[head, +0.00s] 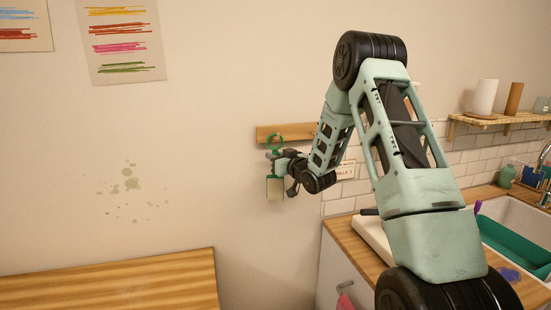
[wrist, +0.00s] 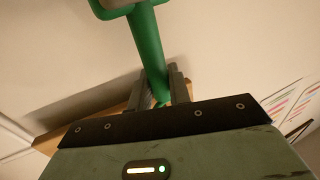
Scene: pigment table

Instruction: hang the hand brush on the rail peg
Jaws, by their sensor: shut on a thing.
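The hand brush (head: 275,189) is green with a pale bristle block at its lower end and a green ring at its top. It hangs upright in the head view, its ring overlapping the wooden rail (head: 262,133) on the wall. My gripper (head: 277,161) is shut on the brush's handle, just below the ring. In the wrist view the green handle (wrist: 148,42) runs between my fingers (wrist: 163,88), with the rail (wrist: 205,87) behind. I cannot make out the peg, nor whether the ring is around it or only in front of it.
A wooden table (head: 110,282) stands at lower left. At right is a counter with a sink (head: 508,215) and green basin (head: 515,247). A shelf (head: 498,118) holds a white roll and a brown cylinder. The wall left of the rail is bare except for paint splatters and paper sheets.

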